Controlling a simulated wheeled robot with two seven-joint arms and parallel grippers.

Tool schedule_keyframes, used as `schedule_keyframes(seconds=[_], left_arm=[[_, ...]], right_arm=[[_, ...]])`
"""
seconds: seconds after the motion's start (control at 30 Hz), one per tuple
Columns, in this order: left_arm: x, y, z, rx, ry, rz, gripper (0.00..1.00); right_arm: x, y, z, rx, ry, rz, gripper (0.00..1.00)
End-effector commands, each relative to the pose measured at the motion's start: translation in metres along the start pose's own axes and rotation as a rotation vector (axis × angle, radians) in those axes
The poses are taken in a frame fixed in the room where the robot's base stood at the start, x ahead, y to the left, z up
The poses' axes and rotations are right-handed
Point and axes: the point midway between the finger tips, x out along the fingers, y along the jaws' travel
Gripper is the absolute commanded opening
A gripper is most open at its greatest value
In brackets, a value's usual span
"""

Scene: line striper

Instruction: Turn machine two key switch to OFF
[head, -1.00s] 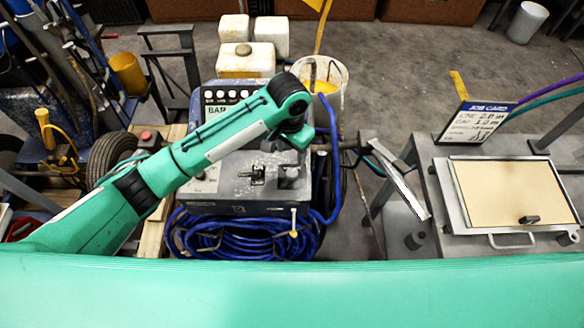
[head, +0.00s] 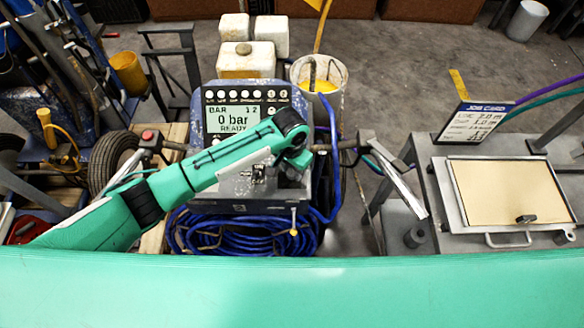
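The line striper in the middle has a lit display (head: 234,119) that reads 0 bar and READY, with rows of round buttons around it. Below it is the grey top panel (head: 236,188). A small dark metal fitting (head: 258,174) on this panel is partly covered by my arm; I cannot tell whether it is the key switch or how it is set. My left gripper (head: 291,178) points down over the panel's right part, just right of that fitting. Its fingers are mostly hidden under the wrist, so their opening does not show. My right gripper is not in view.
Handlebars with a red button (head: 148,135) flank the panel. A blue hose coil (head: 240,232) lies in front. A white bucket (head: 319,75) stands behind. At right, a grey bench holds a framed board (head: 508,190) and a job card (head: 474,122).

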Motion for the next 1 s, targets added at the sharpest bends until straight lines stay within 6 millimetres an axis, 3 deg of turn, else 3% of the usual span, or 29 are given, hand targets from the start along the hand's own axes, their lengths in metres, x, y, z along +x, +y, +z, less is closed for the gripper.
schedule_keyframes(seconds=[0.03,0.13,0.47,1.0], left_arm=[[0.0,0.0,0.0,0.0,0.0,0.0,0.25],[0.0,0.0,0.0,0.0,0.0,0.0,0.07],[-0.003,0.001,0.0,-0.043,0.0,0.001,0.08],[-0.007,0.002,0.001,-0.462,0.01,0.003,0.08]], right_arm=[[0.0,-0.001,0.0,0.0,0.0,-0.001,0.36],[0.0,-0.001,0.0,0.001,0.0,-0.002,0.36],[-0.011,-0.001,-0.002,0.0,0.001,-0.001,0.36],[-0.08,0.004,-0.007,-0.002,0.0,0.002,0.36]])
